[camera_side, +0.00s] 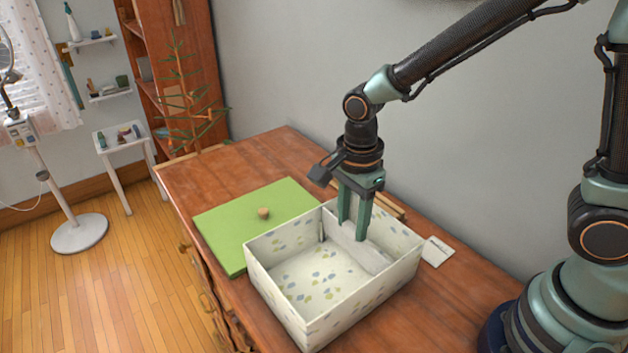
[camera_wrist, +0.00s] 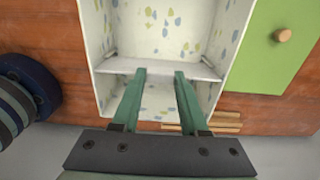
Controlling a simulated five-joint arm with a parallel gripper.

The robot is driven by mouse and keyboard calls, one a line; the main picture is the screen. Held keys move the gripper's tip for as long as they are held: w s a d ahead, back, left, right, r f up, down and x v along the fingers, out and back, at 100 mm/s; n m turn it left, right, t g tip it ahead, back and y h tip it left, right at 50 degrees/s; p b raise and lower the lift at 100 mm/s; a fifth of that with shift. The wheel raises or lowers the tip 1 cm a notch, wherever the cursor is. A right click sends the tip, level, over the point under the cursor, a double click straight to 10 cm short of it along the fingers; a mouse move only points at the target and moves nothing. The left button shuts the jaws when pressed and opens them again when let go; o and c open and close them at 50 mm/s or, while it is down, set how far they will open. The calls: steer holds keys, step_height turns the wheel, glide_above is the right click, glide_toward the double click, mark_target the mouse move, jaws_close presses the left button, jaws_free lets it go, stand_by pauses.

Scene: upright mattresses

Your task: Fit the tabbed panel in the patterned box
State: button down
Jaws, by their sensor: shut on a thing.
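The patterned box (camera_side: 335,308) stands open on the wooden cabinet top, pale with blue, green and yellow spots. The pale grey panel (camera_side: 362,252) is inside it, towards the wall-side end, and in the wrist view the panel (camera_wrist: 160,69) spans the box from side to side. My gripper (camera_side: 353,230) reaches down into the box and is shut on the panel; its two fingers also show in the wrist view (camera_wrist: 161,74). Small upright ridges show on the box's inner sides near the panel's ends. The panel's tabs and lower edge cannot be made out.
A green lid (camera_side: 235,228) with a wooden knob (camera_side: 263,212) lies left of the box. Thin wooden strips (camera_side: 389,206) lie behind it, and a white card (camera_side: 437,251) lies to its right. A spindly plant (camera_side: 185,95) stands at the far end. The wall is close behind.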

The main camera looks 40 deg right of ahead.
steer(key=shift+f, duration=1.8)
steer(key=shift+c, duration=1.8)
jaws_free()
steer(key=shift+r, duration=0.1)
step_height(320, 180, up, 12)
steer(key=shift+f, duration=0.1)
steer(key=shift+d, duration=0.1)
